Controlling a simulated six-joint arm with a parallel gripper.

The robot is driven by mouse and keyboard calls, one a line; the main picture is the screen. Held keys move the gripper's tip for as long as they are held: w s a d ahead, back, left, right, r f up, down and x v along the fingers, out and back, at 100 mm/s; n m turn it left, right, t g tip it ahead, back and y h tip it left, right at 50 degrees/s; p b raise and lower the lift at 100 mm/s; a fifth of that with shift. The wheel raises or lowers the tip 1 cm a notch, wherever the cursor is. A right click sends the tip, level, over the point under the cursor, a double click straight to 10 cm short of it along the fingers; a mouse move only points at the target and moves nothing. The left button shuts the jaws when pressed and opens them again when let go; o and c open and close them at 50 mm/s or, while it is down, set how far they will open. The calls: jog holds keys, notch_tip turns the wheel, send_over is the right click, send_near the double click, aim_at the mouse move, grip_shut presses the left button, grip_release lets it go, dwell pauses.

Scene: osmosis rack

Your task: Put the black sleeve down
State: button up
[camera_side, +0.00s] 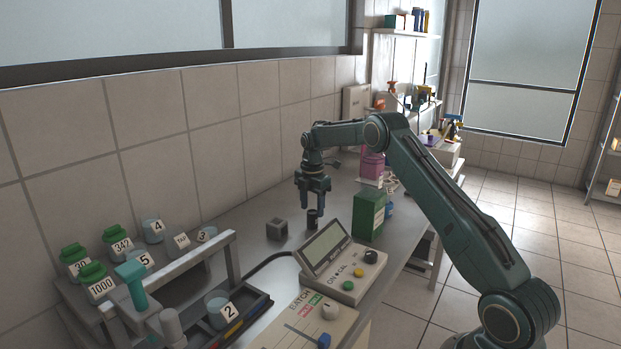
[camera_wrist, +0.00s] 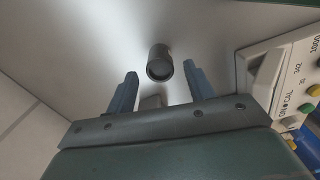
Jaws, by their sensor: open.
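The black sleeve (camera_side: 312,219) is a small dark cylinder standing upright on the grey bench (camera_side: 258,262). In the wrist view the sleeve (camera_wrist: 159,63) shows its round dark end, ahead of and between the two blue fingers. My gripper (camera_side: 313,204) points down just above the sleeve in the side view. In the wrist view my gripper (camera_wrist: 160,84) has its fingers wide apart, with a gap on each side of the sleeve. Nothing is held.
A small grey block (camera_side: 277,229) sits left of the sleeve. A console with a screen (camera_side: 328,246) and a green box (camera_side: 369,214) stand close on the right. A rack (camera_side: 171,281) with numbered containers is at the front left. Bench around the block is clear.

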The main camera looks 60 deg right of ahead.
aim_at(312, 212)
notch_tip(312, 212, up, 8)
jog(key=shift+r, duration=0.15)
dwell(0.3)
dwell(0.3)
jog(key=s+a+r+m+t, duration=0.1)
jog(key=s+a+r+m, duration=0.3)
jog(key=s+a+r, duration=0.45)
jog(key=s+a+r+m+t, duration=0.2)
jog(key=s+a+r+m, duration=0.3)
jog(key=a+r, duration=0.5)
jog(key=s+a+f+m+t, duration=0.1)
jog(key=s+a+f+m, duration=0.1)
jog(key=s, duration=0.5)
jog(key=s+a+f+m, duration=0.2)
jog(key=s+a, duration=0.3)
jog(key=s, duration=0.3)
jog(key=s+a+f+m+t, duration=0.1)
jog(key=s+a+f+m, duration=0.1)
jog(key=s, duration=0.6)
jog(key=shift+s+a+f+m+t, duration=0.3)
jog(key=shift+a+m, duration=0.1)
jog(key=shift+a, duration=0.3)
